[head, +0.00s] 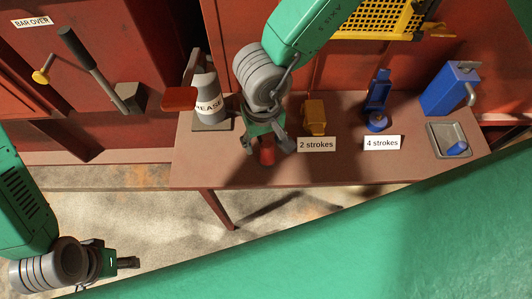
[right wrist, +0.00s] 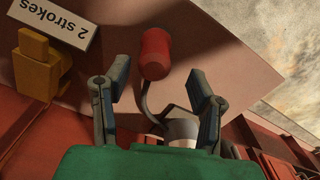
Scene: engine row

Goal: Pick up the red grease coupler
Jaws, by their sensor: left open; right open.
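The red grease coupler (head: 267,156) is on the brown table, mostly below my right gripper. In the right wrist view the coupler (right wrist: 154,54) lies ahead of the fingertips, between their lines, with a dark curved hose running from it. My right gripper (head: 268,147) is open, one finger on each side; in its wrist view the gripper (right wrist: 155,92) is empty, and I cannot tell whether a finger touches the coupler. The grey grease dispenser (head: 206,85), labelled GREASE, stands to the left. My left gripper (head: 127,263) is open and empty at lower left, away from the table.
The brown table (head: 330,172) also bears a yellow block (head: 314,116) with a "2 strokes" card (head: 316,145). Further right are a blue pump (head: 377,100), a "4 strokes" card (head: 382,143), a blue can (head: 450,88) and a grey tray (head: 437,135). A lever (head: 90,60) is on the red wall.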

